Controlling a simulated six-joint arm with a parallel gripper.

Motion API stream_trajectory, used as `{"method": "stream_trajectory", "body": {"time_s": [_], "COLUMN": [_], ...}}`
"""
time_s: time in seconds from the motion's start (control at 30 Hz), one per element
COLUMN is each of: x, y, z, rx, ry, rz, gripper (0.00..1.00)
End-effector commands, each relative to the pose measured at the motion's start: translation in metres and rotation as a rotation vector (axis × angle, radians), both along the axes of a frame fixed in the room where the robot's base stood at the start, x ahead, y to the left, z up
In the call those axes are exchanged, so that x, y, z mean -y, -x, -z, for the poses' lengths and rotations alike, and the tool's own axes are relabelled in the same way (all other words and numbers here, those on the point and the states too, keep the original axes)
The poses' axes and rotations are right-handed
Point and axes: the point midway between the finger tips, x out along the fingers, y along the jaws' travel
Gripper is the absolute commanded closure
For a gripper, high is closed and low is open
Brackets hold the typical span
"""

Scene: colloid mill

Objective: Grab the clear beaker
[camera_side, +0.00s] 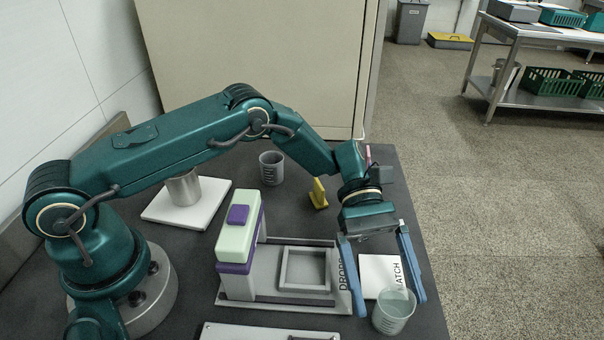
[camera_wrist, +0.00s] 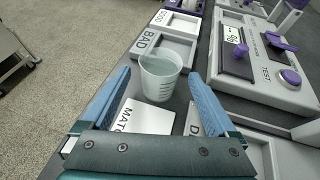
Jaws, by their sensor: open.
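The clear beaker (camera_side: 394,312) stands upright at the near right edge of the dark table, with pale liquid-like contents. In the wrist view the beaker (camera_wrist: 160,80) stands ahead, in line with the gap between my fingers, beside the tray marked BAD. My gripper (camera_side: 391,307) is open, its two blue fingers pointing down above the table. In the wrist view my gripper (camera_wrist: 159,73) has a finger on each side of the beaker, with nothing held. I cannot tell whether the fingertips are level with the beaker or short of it; no contact shows.
A white MATCH plate (camera_side: 380,272) lies below my gripper. Beside it is a DROP-marked base with a square frame (camera_side: 305,268) and a green-purple unit (camera_side: 238,228). A yellow piece (camera_side: 318,194) and a grey beaker (camera_side: 271,168) stand behind. A TEST device (camera_wrist: 262,65) stands right.

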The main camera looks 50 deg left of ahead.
Motion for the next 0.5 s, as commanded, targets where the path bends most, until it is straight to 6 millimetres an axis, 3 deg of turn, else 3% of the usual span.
{"method": "stream_trajectory", "body": {"time_s": [0.2, 0.5], "x": [0.019, 0.022], "y": [0.012, 0.013], "z": [0.009, 0.01], "rx": [-0.001, 0.001], "ry": [0.0, 0.0], "rz": [0.002, 0.0], "gripper": [0.07, 0.07]}}
